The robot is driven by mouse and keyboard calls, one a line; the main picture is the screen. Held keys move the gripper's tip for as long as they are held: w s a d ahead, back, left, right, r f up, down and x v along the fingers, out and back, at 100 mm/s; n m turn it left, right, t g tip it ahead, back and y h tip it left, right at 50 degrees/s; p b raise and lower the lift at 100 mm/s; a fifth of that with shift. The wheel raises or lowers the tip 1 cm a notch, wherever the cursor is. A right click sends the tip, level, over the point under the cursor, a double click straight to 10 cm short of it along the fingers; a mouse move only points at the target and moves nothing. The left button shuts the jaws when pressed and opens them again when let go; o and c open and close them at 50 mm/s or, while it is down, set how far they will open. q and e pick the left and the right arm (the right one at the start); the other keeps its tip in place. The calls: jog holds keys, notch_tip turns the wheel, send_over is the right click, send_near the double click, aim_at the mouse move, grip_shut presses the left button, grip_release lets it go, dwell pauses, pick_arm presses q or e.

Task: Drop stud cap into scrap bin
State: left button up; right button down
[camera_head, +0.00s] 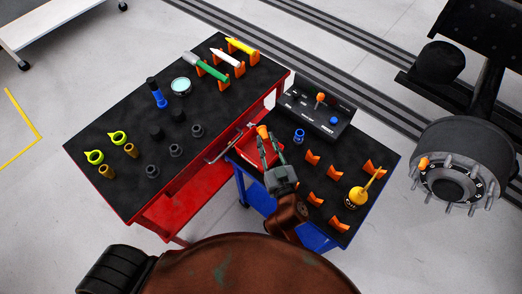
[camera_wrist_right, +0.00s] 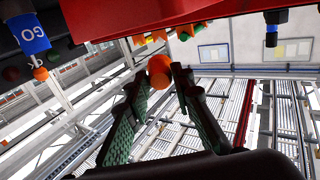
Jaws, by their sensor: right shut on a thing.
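My right gripper (camera_head: 266,140) is shut on an orange stud cap (camera_head: 264,131), held at its fingertips. The cap also shows in the right wrist view (camera_wrist_right: 159,68), between the tips of the two fingers (camera_wrist_right: 160,80). In the head view the gripper is over the gap side of the blue cart, near the red tool cart's edge. A small red box-like shape (camera_head: 273,155), perhaps the scrap bin, shows beside and below the fingers; it is partly hidden by them. Another orange cap (camera_head: 424,162) is on the wheel hub (camera_head: 448,185) at right. My left gripper is not in view.
The red cart (camera_head: 130,185) carries sockets, rings and markers on a black top. The blue cart (camera_head: 325,228) has several orange holders, a yellow-spouted oil can (camera_head: 357,197), a blue socket (camera_head: 299,136) and a control box (camera_head: 318,112) at its back.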

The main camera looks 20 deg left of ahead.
jog(key=shift+f, duration=0.3)
jog(key=c, duration=2.1)
grip_release()
jog(key=o, duration=0.5)
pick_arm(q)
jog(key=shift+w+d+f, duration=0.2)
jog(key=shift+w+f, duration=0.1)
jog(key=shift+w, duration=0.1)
pick_arm(e)
jog(key=v, duration=1.2)
